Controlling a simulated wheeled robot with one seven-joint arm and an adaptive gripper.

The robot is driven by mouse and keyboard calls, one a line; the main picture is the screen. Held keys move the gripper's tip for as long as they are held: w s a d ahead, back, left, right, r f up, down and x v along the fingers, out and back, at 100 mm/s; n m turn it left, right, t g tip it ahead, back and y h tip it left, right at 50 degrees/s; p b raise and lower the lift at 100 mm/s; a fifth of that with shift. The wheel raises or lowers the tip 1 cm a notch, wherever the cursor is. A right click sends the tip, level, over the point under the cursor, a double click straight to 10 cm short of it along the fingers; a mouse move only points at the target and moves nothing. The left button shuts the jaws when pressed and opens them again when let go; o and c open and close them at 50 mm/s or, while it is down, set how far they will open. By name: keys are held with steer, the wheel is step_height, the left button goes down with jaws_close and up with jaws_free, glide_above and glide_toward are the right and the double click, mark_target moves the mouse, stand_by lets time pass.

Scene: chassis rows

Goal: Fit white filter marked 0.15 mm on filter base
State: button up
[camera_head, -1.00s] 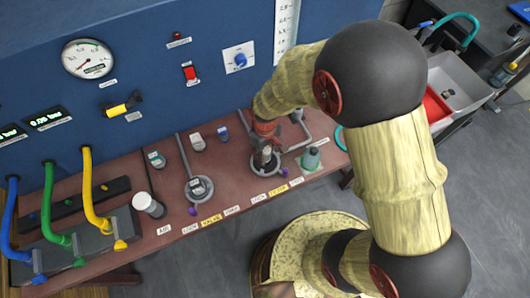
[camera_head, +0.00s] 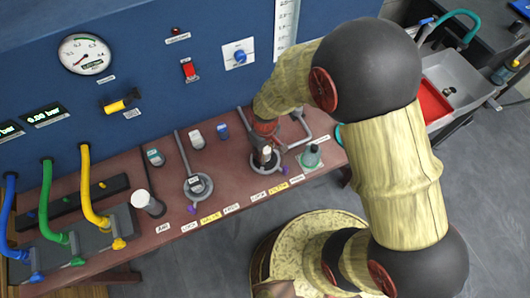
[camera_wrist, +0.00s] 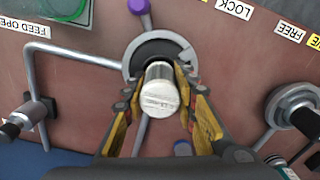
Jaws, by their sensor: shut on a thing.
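My gripper (camera_wrist: 160,88) is shut on a pale, silvery-white cylindrical filter (camera_wrist: 159,98), one yellow-padded finger on each side. Small marks show on the filter's end face, but I cannot read them. The filter is in line with the filter base (camera_wrist: 133,62), a round grey ring with a dark centre and a purple-knobbed lever. I cannot tell whether the filter touches the base or is just above it. In the head view my gripper (camera_head: 264,152) is over the filter base (camera_head: 254,167), which the gripper and filter partly hide.
On the bench (camera_head: 238,187), a second round base (camera_head: 197,196) holds a grey part. Small teal (camera_head: 155,157), white (camera_head: 196,137) and blue (camera_head: 222,131) parts stand behind. A green vessel (camera_head: 311,156) is close on the right. A white-topped cylinder (camera_head: 147,203) stands at left. Bent grey pipes run beside the base.

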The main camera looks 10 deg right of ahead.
steer(key=shift+s+d+f, duration=0.1)
steer(key=shift+s+f, duration=0.15)
steer(key=shift+f, duration=0.15)
steer(key=o, duration=1.2)
steer(key=shift+f, duration=0.1)
steer(key=shift+w+r, duration=0.15)
steer(key=shift+r, duration=0.05)
steer(key=shift+r, duration=0.25)
step_height(320, 180, up, 11)
steer(key=shift+r, duration=0.2)
